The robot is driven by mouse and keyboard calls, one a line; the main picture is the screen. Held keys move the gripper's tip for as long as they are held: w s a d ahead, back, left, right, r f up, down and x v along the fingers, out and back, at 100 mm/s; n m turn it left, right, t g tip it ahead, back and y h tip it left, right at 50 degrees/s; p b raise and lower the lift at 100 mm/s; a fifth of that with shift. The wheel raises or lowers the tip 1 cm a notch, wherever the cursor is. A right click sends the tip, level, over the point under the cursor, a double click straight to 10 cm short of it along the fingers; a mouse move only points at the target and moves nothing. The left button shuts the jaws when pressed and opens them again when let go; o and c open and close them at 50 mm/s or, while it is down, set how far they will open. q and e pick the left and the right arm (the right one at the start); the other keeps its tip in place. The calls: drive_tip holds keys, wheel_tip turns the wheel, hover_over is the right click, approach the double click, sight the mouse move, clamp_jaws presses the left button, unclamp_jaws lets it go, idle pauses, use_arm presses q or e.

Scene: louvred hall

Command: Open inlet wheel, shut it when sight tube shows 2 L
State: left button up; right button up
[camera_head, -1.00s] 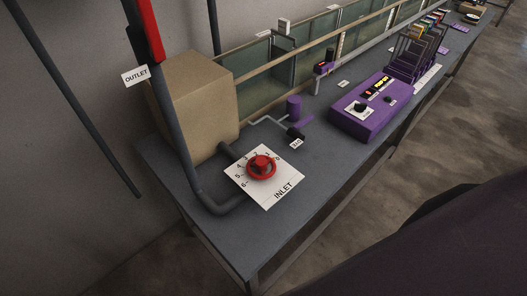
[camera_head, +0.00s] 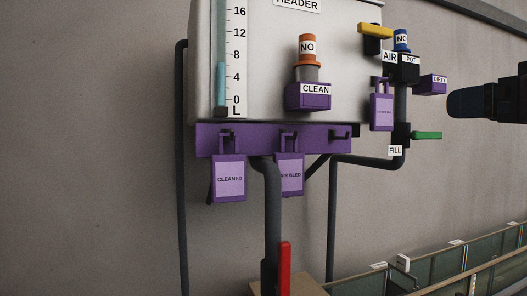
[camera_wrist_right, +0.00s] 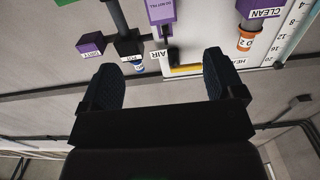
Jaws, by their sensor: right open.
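The inlet wheel is out of both views now. A sight tube (camera_head: 221,70) runs up the left of the white header tank (camera_head: 265,60), beside a litre scale (camera_head: 237,60). Its pale blue column tops out a little under the 8 mark, roughly 7. I cannot tell whether this is the task's tube. My right gripper (camera_head: 452,103) is at the right edge of the head view, right of the pipework. In the right wrist view my right gripper (camera_wrist_right: 160,72) is open and empty, its dark fingers apart. My left gripper is not in view.
A yellow lever (camera_head: 375,31), a green lever (camera_head: 428,135) and a red lever (camera_head: 285,268) sit on pipes. Purple tags (camera_head: 229,178) hang from a purple rail (camera_head: 275,139). Glass-sided channels (camera_head: 440,268) lie low at right. The wall space below the green lever is clear.

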idle(0.4)
drive_tip(key=c, duration=0.5)
drive_tip(key=shift+w, duration=0.1)
